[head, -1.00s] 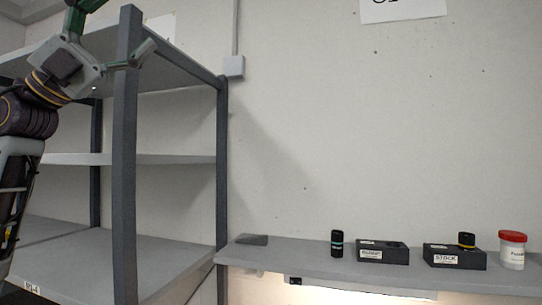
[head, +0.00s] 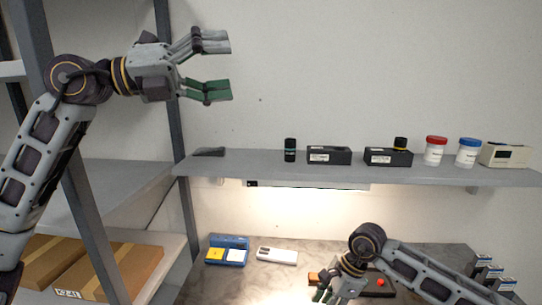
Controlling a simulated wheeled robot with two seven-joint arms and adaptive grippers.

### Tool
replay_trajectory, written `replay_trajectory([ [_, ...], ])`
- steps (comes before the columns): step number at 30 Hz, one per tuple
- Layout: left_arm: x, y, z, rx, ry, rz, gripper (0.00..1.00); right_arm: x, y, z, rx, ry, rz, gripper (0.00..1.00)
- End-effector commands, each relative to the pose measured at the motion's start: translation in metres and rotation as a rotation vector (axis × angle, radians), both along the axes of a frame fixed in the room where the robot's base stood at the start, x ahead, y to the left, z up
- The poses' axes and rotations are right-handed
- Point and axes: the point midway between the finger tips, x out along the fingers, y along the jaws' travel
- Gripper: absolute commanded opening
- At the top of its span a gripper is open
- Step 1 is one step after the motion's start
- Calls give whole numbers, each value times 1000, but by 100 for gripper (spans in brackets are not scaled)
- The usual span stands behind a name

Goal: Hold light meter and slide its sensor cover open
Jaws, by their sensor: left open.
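A white handheld device (head: 277,255), which looks like the light meter, lies on the bench below the wall shelf. Its sensor cover is too small to make out. My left gripper (head: 218,68) is open and empty, raised in front of the wall at the upper left, far above the device. My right gripper (head: 324,294) is low over the bench, to the right of the device and nearer to me. Its green fingertips are partly hidden and cut by the lower edge, so I cannot tell its state.
A blue tray (head: 229,242) with yellow and white pieces sits left of the device. A dark box with a red button (head: 380,283) is beside my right arm. The wall shelf (head: 270,163) holds jars and black boxes. A rack with cartons (head: 115,270) stands at the left.

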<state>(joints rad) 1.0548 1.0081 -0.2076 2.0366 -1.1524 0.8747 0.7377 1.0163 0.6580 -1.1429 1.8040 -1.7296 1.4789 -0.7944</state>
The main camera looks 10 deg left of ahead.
Motion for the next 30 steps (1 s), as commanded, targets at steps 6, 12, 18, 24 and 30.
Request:
replay_trajectory([
  [6,13,-42,-66,179,6,-38,79,0,0,0,0,0,0,36],
  [12,17,-77,-129,348,-1,-89,79,0,0,0,0,0,0,36],
  [18,12,-108,-193,522,-18,-158,79,0,0,0,0,0,0,36],
  [24,-1,-135,-258,701,-48,-247,79,0,0,0,0,0,0,36],
  [30,-21,-156,-320,873,-91,-352,79,0,0,0,0,0,0,36],
])
